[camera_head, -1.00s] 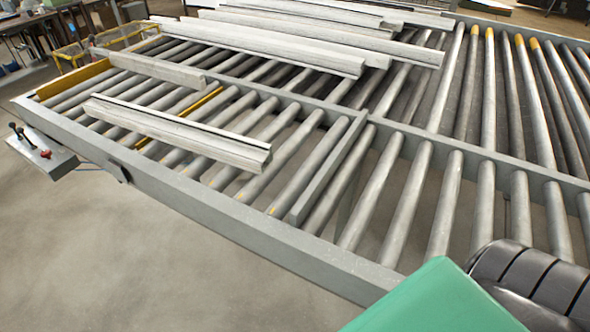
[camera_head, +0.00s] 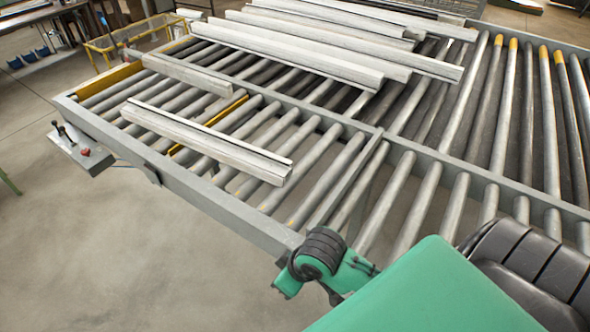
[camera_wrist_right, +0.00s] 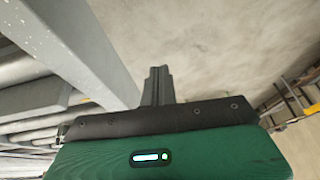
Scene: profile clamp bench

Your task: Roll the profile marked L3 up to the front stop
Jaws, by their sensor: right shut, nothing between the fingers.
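A long pale grey profile (camera_head: 205,140) lies across the rollers of the front bed in the head view. A second profile (camera_head: 188,75) lies behind it, near the left end. Several more profiles (camera_head: 300,57) lie side by side on the rear bed. No L3 mark can be read on any of them. A yellow stop plate (camera_head: 110,80) stands at the bed's left end; I cannot tell whether it is the front stop. My right gripper (camera_wrist_right: 157,85) is shut and empty in the right wrist view, beside a grey rail. My left gripper is not in view.
The grey frame rail (camera_head: 215,205) runs along the near side of the roller bed. A control box (camera_head: 85,153) with a red button sits at its left. A yellow strip (camera_head: 210,125) lies between rollers. Bare floor is clear at the lower left.

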